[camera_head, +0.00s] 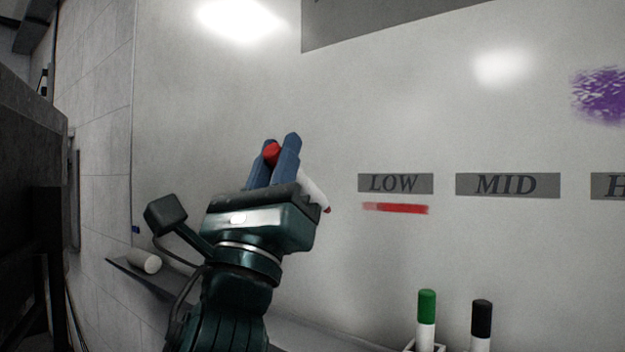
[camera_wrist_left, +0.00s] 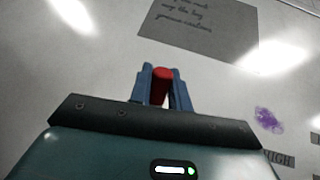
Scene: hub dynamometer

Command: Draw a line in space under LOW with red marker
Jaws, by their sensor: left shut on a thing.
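My left gripper (camera_head: 279,158) is shut on the red marker (camera_head: 314,190), a white-bodied pen with a red end and a red tip. The marker is tilted, its tip pointing down and right, left of the LOW label. In the left wrist view the marker's red end (camera_wrist_left: 161,73) shows between the blue fingers (camera_wrist_left: 160,88). The grey LOW label (camera_head: 395,183) is on the whiteboard (camera_head: 250,80). A short red line (camera_head: 397,208) lies just under LOW, fainter at its left end. The marker tip looks apart from that line. My right gripper is not in view.
The MID label (camera_head: 507,185) is right of LOW. A green-capped marker (camera_head: 426,318) and a black-capped marker (camera_head: 481,322) stand upright below. A white cylinder (camera_head: 143,261) lies on the ledge at left. A purple scribble (camera_head: 601,95) is at upper right.

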